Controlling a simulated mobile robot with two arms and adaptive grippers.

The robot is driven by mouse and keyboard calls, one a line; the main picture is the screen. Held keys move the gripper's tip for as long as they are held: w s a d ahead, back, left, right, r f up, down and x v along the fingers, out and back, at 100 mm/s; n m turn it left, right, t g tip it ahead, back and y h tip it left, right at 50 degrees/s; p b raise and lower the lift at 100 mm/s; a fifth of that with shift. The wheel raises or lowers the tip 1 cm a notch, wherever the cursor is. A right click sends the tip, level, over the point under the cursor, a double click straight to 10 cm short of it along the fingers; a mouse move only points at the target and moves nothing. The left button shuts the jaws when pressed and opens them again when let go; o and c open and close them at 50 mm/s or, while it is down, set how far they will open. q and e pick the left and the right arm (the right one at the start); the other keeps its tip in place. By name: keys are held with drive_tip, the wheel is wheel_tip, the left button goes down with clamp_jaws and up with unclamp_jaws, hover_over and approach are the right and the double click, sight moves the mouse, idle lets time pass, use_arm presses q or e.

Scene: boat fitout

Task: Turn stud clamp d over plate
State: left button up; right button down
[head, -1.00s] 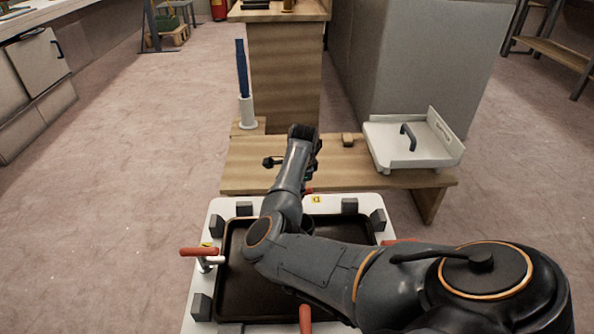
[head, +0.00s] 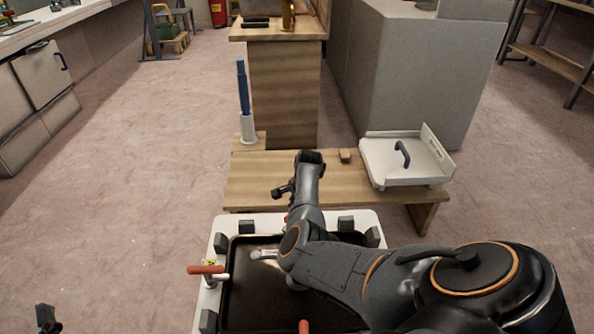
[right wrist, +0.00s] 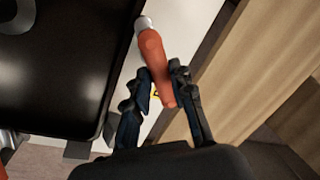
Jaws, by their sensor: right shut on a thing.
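The dark plate (head: 250,300) lies in a white frame (head: 228,232) in the head view. My right gripper (right wrist: 160,78) is shut on the orange-red handle (right wrist: 153,55) of a stud clamp at the frame's far edge, apparently clamp d. In the head view my arm hides the fingers and most of this clamp; a bit of red shows beside the wrist. A pale metal bar (head: 264,254) pokes out left of my arm, over the plate. It looks like part of this clamp.
Another red-handled clamp (head: 206,270) stands at the frame's left edge, and a red handle (head: 303,326) shows at the front. Dark blocks line the frame. Behind it is a low wooden bench (head: 250,185) with a white tray (head: 392,178) and a blue-topped holder (head: 248,128).

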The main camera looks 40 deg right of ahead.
drive_tip(key=shift+d+r+n+p, duration=0.1)
drive_tip(key=shift+r+n+p, duration=0.05)
drive_tip(key=shift+n+p, duration=0.65)
drive_tip(key=n+p, duration=0.1)
drive_tip(key=n, duration=0.2)
drive_tip(key=shift+d+y, duration=0.1)
drive_tip(key=shift+y, duration=0.3)
drive_tip(key=shift+n, duration=1)
drive_tip(key=shift+w+n+g, duration=0.1)
drive_tip(key=shift+n+g, duration=0.2)
drive_tip(key=shift+n, duration=0.4)
use_arm(q)
wheel_tip(320, 180, down, 10)
drive_tip(key=a+g+y, duration=0.1)
drive_tip(key=g, duration=0.5)
drive_tip(key=shift+a+r+y+b, duration=0.2)
drive_tip(key=shift+y+b, duration=0.2)
drive_tip(key=shift+b, duration=0.05)
use_arm(e)
drive_tip(key=shift+n+y, duration=0.3)
drive_tip(key=shift+n, duration=0.6)
use_arm(q)
drive_tip(key=shift+s, duration=0.1)
use_arm(e)
drive_tip(key=c, duration=1.2)
unclamp_jaws()
drive_tip(key=shift+o, duration=0.2)
